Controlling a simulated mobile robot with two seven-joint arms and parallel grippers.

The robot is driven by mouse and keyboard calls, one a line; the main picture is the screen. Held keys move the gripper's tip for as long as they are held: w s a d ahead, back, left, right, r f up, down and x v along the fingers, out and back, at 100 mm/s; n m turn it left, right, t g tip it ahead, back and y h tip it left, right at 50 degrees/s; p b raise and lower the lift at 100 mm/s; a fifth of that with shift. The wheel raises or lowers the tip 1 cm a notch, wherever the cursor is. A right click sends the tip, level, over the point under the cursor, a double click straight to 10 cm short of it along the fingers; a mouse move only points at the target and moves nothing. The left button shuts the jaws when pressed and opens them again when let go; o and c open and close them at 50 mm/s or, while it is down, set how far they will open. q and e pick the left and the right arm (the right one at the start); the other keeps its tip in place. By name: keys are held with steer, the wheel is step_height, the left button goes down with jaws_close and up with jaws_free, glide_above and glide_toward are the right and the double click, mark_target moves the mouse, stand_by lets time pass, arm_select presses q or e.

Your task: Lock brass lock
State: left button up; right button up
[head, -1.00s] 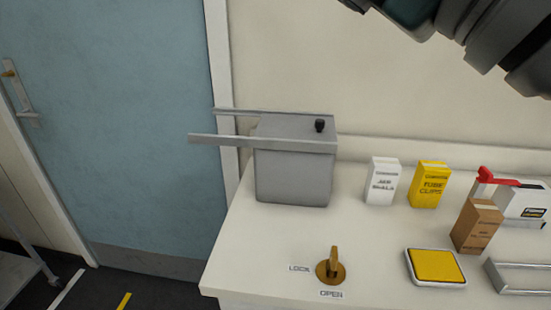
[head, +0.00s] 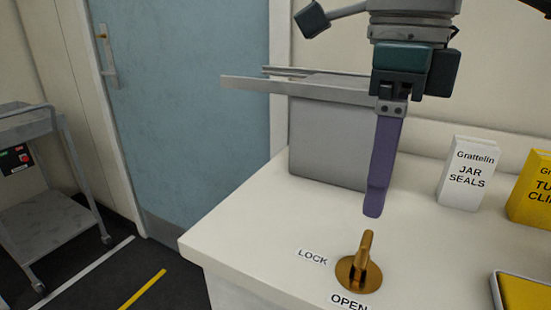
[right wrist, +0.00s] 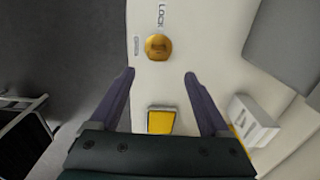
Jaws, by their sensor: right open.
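The brass lock (head: 360,270) sits on the white bench top near its front edge, with a round base and an upright lever. The word LOCK is to its left and OPEN is in front of it. I cannot tell for certain which word the lever points to. My right gripper (head: 374,212) hangs above and just behind the lock, pointing down, apart from it. In the right wrist view the lock (right wrist: 158,47) lies ahead of the gap between the spread purple fingers (right wrist: 160,75), which hold nothing. My left gripper is not in view.
A grey box (head: 325,140) with long flat bars stands behind the lock. A white jar seals box (head: 465,180), a yellow box (head: 532,190) and a yellow-topped pad (head: 522,292) are to the right. A grey cart (head: 45,165) stands on the floor at left.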

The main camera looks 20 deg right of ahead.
mark_target(367, 237)
step_height(367, 237, down, 9)
steer(key=shift+s+a+f, duration=0.1)
stand_by(0.3)
jaws_close()
stand_by(0.5)
